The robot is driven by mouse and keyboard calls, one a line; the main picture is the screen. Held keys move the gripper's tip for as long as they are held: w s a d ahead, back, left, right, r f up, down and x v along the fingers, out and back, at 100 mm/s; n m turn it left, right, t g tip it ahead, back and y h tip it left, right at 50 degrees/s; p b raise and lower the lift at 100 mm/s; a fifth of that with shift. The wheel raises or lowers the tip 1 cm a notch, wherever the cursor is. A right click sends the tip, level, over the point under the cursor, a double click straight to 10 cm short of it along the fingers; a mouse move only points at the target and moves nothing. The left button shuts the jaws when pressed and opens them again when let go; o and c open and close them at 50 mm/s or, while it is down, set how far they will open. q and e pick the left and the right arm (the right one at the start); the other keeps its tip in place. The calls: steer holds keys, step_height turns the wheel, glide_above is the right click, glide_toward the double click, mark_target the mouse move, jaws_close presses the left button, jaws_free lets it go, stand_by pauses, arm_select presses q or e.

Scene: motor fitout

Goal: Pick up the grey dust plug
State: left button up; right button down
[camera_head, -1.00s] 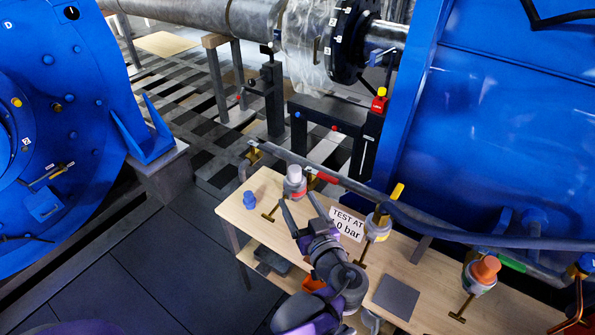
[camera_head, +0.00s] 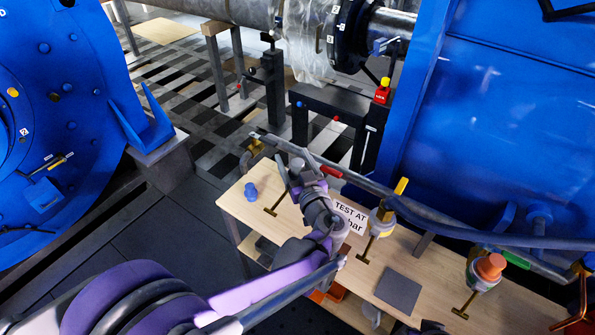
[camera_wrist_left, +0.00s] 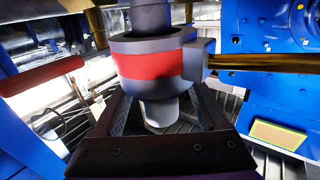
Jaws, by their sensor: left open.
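The grey dust plug (camera_wrist_left: 159,112) shows in the left wrist view as a light grey stub against a dark grey fitting with a red band (camera_wrist_left: 150,66). My left gripper (camera_wrist_left: 162,108) is open, with one finger on each side of the stub. I cannot tell whether either finger touches it. In the head view my left gripper (camera_head: 293,160) is at the far left part of the wooden bench, over the place of the red-banded fitting, and mostly hides the fitting and plug.
The wooden bench (camera_head: 339,262) also holds a blue plug (camera_head: 251,191), a yellow-handled fitting (camera_head: 382,221), an orange-capped fitting (camera_head: 488,268), a "TEST AT" sign (camera_head: 349,214) and a dark square pad (camera_head: 398,292). A dark hose (camera_head: 450,230) runs along its back edge.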

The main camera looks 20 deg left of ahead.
arm_select(q)
jaws_close()
stand_by(0.4)
steer(key=shift+r, duration=0.1)
